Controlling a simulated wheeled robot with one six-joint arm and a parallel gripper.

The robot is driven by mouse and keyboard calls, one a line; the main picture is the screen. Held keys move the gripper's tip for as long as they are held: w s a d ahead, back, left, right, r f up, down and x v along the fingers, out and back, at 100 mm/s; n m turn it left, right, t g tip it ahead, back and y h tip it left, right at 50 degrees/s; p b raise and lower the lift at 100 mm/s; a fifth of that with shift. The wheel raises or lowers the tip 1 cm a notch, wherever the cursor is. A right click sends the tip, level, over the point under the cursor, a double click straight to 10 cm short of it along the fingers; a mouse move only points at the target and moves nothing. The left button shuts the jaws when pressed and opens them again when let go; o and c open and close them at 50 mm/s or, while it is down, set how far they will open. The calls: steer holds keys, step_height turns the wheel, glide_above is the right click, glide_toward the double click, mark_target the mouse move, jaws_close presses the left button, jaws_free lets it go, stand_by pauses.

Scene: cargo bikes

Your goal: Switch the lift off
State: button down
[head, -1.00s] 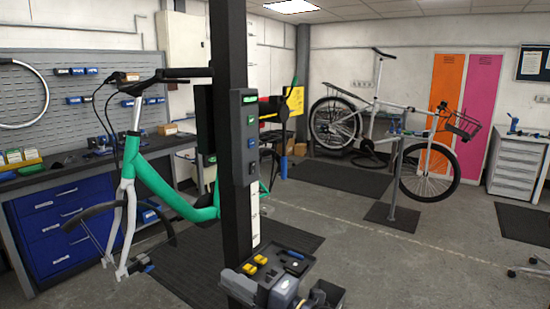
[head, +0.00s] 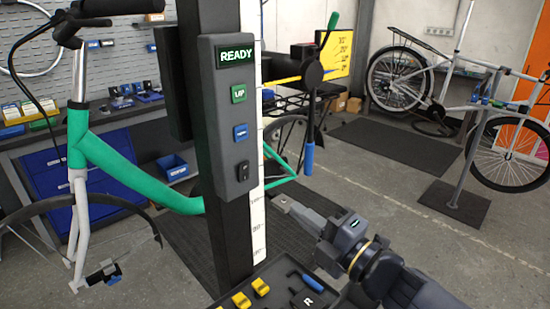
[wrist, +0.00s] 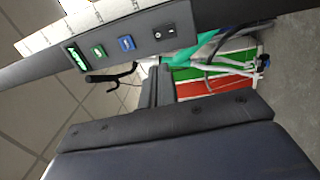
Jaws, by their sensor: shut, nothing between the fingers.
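The lift's grey control box (head: 228,117) is on the dark lift column (head: 236,248). Its display (head: 236,56) reads READY in green. Below are a green UP button (head: 239,94), a blue button (head: 240,132) and a black rocker switch (head: 244,172) at the bottom. In the wrist view the box shows tilted near the top, with the rocker switch (wrist: 165,33) at its right end. My gripper (head: 282,200) is shut and empty, right of the column, a little below and apart from the switch. Which way the rocker is tipped is too small to tell.
A green and white cargo bike frame (head: 120,165) hangs at the left of the column. A tool tray (head: 262,290) with yellow and blue items sits at the column's front. A white bike (head: 400,75) stands at the back right. Floor between is clear.

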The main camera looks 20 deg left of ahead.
mark_target(245, 168)
steer(key=shift+w, duration=0.2)
stand_by(0.4)
steer(key=p+x, duration=0.3)
steer(key=x, duration=1.1)
steer(key=shift+r, duration=0.1)
